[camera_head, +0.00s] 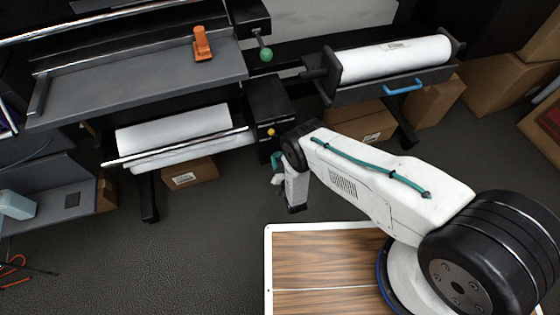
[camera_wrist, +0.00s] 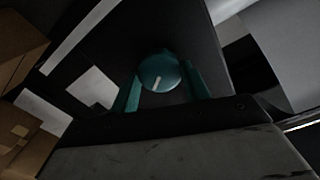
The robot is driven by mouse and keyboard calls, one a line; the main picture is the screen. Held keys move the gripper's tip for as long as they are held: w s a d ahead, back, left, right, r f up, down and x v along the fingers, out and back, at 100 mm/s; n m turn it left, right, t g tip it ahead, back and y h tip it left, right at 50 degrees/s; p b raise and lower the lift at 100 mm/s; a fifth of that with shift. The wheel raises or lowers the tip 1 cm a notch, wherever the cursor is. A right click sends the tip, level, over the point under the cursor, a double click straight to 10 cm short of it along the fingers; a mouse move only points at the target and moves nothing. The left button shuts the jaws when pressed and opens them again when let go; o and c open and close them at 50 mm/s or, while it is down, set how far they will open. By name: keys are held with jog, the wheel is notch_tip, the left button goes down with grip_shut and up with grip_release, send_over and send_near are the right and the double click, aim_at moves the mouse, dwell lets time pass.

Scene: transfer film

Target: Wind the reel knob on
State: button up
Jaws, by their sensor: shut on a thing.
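The reel knob (camera_wrist: 158,73) is round and dark teal with a short white mark near its lower middle in the wrist view. My gripper (camera_wrist: 163,86) has its teal fingers on either side of the knob and is shut on it. In the head view my gripper (camera_head: 277,162) is beside the lower front of the black box (camera_head: 268,100) at the machine's middle. The knob cannot be made out there. A white film roll (camera_head: 180,127) lies left of that box, and another white roll (camera_head: 385,62) is in the holder at the right.
A green ball lever (camera_head: 266,54) and an orange clip-like piece (camera_head: 202,43) are on the machine. A blue handle (camera_head: 404,86) is on the right holder. Cardboard boxes (camera_head: 510,82) stand at the right. A wood-topped surface (camera_head: 320,260) is in front. The floor at left centre is clear.

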jog(key=shift+m, duration=2.1)
jog(key=o, duration=1)
jog(key=v, duration=0.8)
jog(key=shift+w, duration=0.1)
